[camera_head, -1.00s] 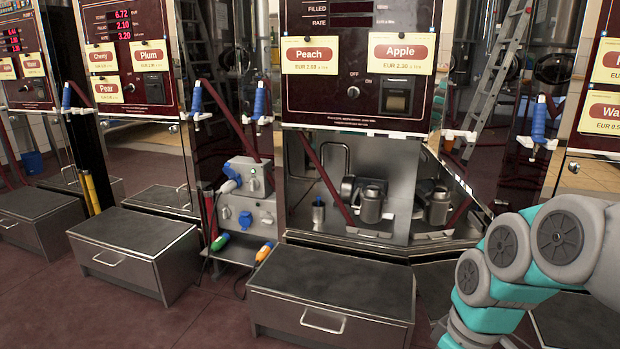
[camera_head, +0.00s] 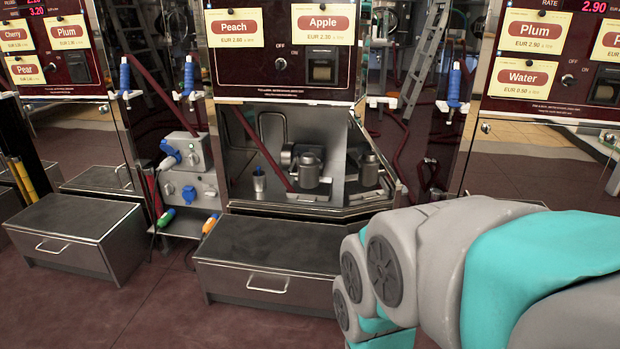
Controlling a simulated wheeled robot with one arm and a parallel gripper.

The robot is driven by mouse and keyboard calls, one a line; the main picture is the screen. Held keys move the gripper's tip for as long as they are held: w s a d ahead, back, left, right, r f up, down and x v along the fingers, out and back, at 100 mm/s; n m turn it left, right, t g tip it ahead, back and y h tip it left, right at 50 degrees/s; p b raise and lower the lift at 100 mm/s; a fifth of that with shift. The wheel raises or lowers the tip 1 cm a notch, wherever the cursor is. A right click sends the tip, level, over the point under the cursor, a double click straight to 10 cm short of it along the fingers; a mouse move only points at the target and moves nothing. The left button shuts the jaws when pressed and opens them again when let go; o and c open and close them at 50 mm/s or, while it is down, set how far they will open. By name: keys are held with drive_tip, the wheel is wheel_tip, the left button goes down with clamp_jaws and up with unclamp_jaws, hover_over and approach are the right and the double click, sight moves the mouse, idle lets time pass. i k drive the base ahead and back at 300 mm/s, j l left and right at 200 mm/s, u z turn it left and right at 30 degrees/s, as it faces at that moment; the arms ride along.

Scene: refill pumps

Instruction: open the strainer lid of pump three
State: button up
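In the head view, an open bay below the Peach and Apple panel (camera_head: 283,45) holds a steel pump with an upright cylindrical pot (camera_head: 308,170). I cannot read a pump number, so I cannot tell which is pump three. The pots' lids are too small to tell in detail. My arm fills the lower right, and its lower links run down out of the frame. My gripper is not in view.
A grey drawer step (camera_head: 266,247) stands in front of the bay, and another (camera_head: 75,231) to the left. A grey socket box (camera_head: 187,170) with plugs is left of the bay. Blue-handled nozzles (camera_head: 454,88) hang between the panels. Red floor (camera_head: 150,300) is clear in front.

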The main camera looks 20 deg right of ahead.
sight(307, 160)
drive_tip(key=k+l, duration=0.2)
drive_tip(key=l, duration=0.2)
drive_tip(key=k+l+u, duration=0.1)
drive_tip(key=l, duration=0.35)
drive_tip(key=k+l, duration=0.35)
drive_tip(key=k+l+u, duration=0.1)
drive_tip(key=l, duration=0.3)
drive_tip(key=i+l+u, duration=0.25)
drive_tip(key=i+l, duration=0.25)
drive_tip(key=i, duration=0.25)
drive_tip(key=i+l+u, duration=0.25)
drive_tip(key=i+l, duration=0.35)
drive_tip(key=i, duration=0.15)
drive_tip(key=j, duration=0.4)
drive_tip(key=i+j, duration=0.15)
drive_tip(key=j, duration=0.15)
drive_tip(key=i+j+z, duration=0.1)
drive_tip(key=j, duration=0.25)
drive_tip(key=i+j, duration=0.1)
drive_tip(key=j, duration=0.2)
drive_tip(key=i+j+z, duration=0.1)
drive_tip(key=j, duration=0.2)
drive_tip(key=i+j, duration=0.1)
drive_tip(key=i, duration=0.3)
drive_tip(key=i+j, duration=0.1)
drive_tip(key=i, duration=0.3)
drive_tip(key=z, duration=0.05)
